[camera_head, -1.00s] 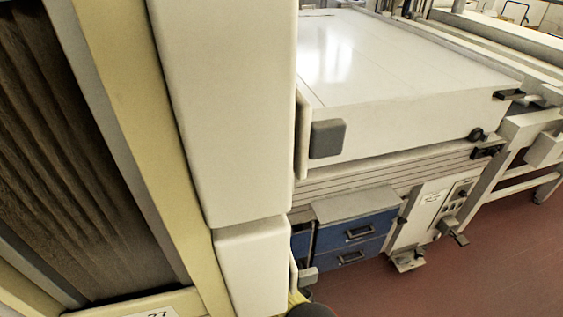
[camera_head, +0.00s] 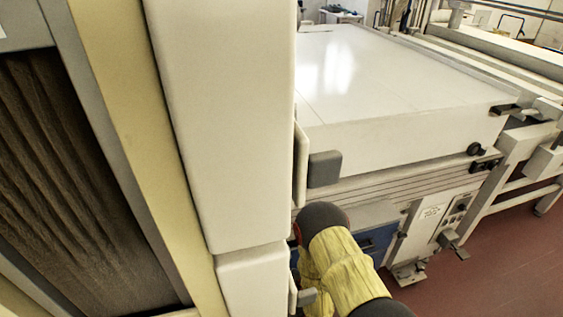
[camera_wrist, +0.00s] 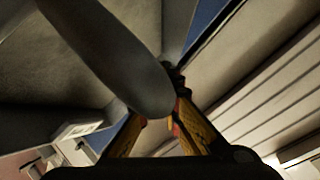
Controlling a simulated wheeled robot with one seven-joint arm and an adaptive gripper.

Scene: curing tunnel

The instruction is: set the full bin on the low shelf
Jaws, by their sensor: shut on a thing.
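My gripper (camera_wrist: 177,92) shows in the wrist view, its yellow fingers angled together towards dark tips. A dark grey rounded piece (camera_wrist: 105,52) runs down from the upper left and ends between the fingers. The jaws appear shut on it, though the contact is partly hidden. I cannot make out a full bin or what the piece belongs to. In the head view my yellow arm covers the gripper. Behind the arm is a blue drawer unit (camera_head: 378,240), mostly hidden. No low shelf can be told for sure.
A large white machine (camera_head: 400,110) with a ribbed side stands beyond my arm. A tall white column (camera_head: 215,120) and a cream frame (camera_head: 130,150) block the left. A grey block (camera_head: 324,169) juts from the column's edge. Red floor (camera_head: 500,260) is clear at right.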

